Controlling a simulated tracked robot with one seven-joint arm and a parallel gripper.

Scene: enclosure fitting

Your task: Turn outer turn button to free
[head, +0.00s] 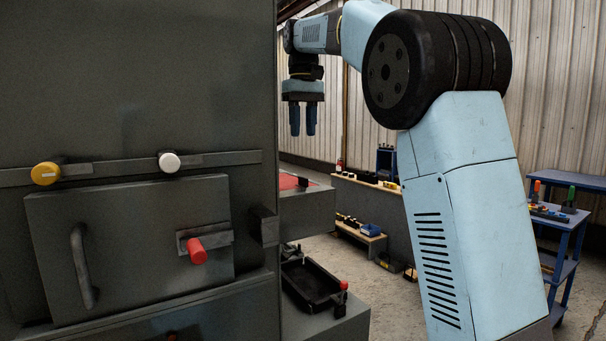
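A dark grey enclosure fills the left side, with a hinged panel (130,240) that sits closed and has a curved handle (82,265) at its left. Above the panel, a rail carries a yellow knob (45,173) at the left and a white knob (169,161) further right, each with a flat bar reaching right. A red knob (197,252) on a bar sits on the panel's right part. I cannot tell which of these is the outer turn button. My gripper (302,132) hangs fingers down, right of the enclosure and away from the knobs. A gap shows between its empty fingers.
A bracket (265,226) juts out right of the panel. A ledge (307,207) and a black tray (312,283) project from the enclosure's right side. A blue trolley (570,220) stands at the far right. Open floor lies behind my arm.

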